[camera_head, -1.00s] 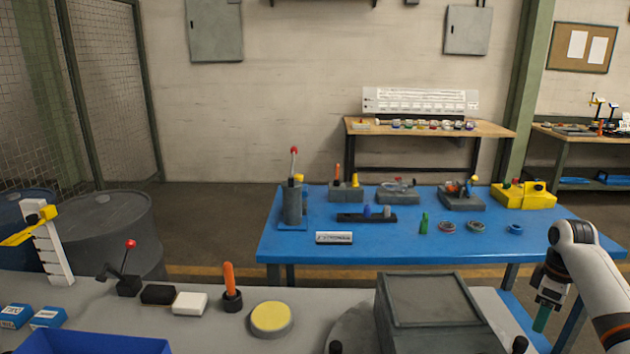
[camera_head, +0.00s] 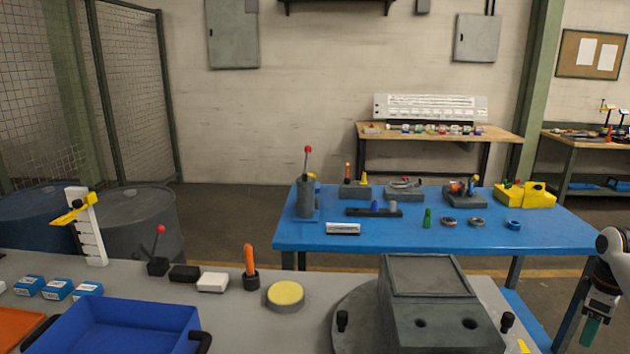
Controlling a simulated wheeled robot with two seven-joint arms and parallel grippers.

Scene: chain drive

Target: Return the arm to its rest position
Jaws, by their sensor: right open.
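My right arm is at the right edge, cut off by the picture. Its white upper link bends down to a dark gripper (camera_head: 590,329) with green at the lower end. The gripper points down and hangs in front of the blue table's right leg, to the right of the grey bench, apart from both. I see nothing held in it, and its fingers are small and partly blurred. My left gripper is not in view.
The grey bench (camera_head: 250,311) in front holds a blue bin (camera_head: 125,330), a yellow-topped disc (camera_head: 285,295), an orange-handled tool (camera_head: 250,265) and a grey housing (camera_head: 435,310). Behind stands the blue table (camera_head: 380,235) with fixtures. Floor shows between them.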

